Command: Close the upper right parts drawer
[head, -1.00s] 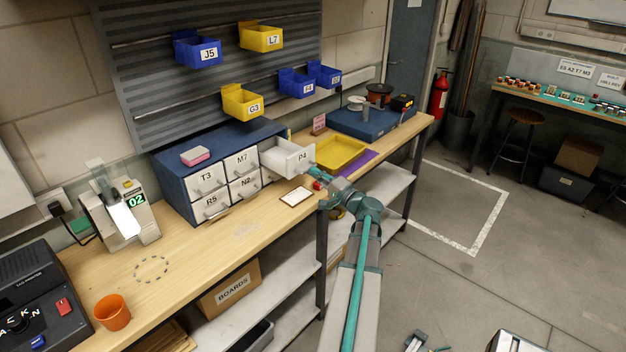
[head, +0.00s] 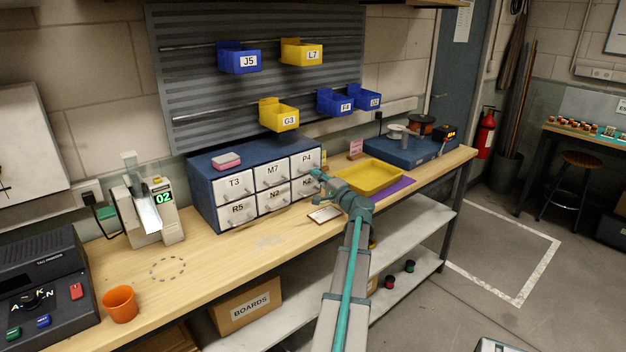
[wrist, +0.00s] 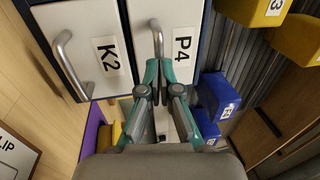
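The upper right parts drawer P4 (head: 303,158) sits in the blue cabinet (head: 203,190), its front level with the neighbouring drawer fronts. In the wrist view the P4 front (wrist: 178,42) is next to the K2 front (wrist: 98,45), with the P4 handle (wrist: 157,38) pointing towards my fingers. My gripper (head: 318,173) is at that handle, in front of the cabinet's right column. In the wrist view my gripper's fingertips (wrist: 158,72) are close together, with the end of the handle between them. The exact contact is partly hidden by the fingers.
Drawers T3 (head: 234,184), M7 (head: 271,171), R5 (head: 238,213) and N2 (head: 273,197) look shut. A yellow tray (head: 370,177) on a purple mat lies right of the cabinet. A framed card (head: 325,213) lies in front. Blue and yellow bins hang above.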

